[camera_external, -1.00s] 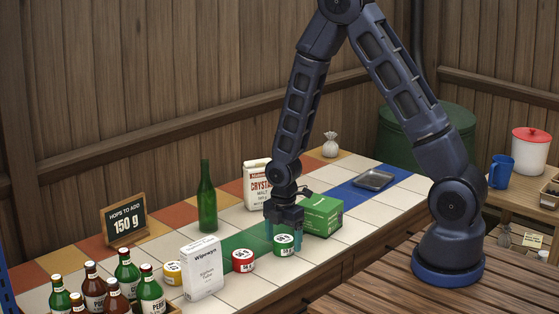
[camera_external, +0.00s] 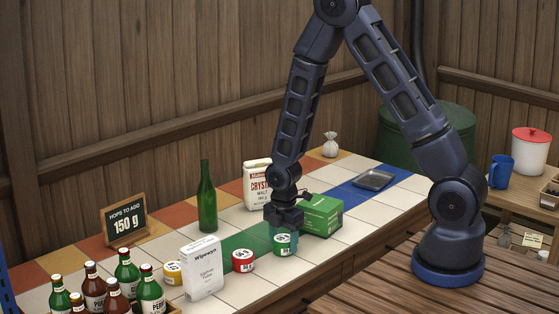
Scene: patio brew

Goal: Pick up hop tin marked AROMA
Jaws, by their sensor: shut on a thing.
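A small green tin (camera_external: 283,245) with a white label stands on the tiled counter, and its lettering is too small to read. The tin appears to be at counter height. A red tin (camera_external: 243,261) stands to its left. A yellow tin (camera_external: 173,273) stands farther left, partly behind a white box. I cannot tell from the labels which tin says AROMA.
A green box (camera_external: 322,216) stands close right of my gripper. The white box (camera_external: 203,268), green bottle (camera_external: 207,197), malt bag (camera_external: 257,184) and sign (camera_external: 125,220) stand to the left. A metal tray (camera_external: 375,180) lies at right. Several capped bottles (camera_external: 127,272) fill the front left.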

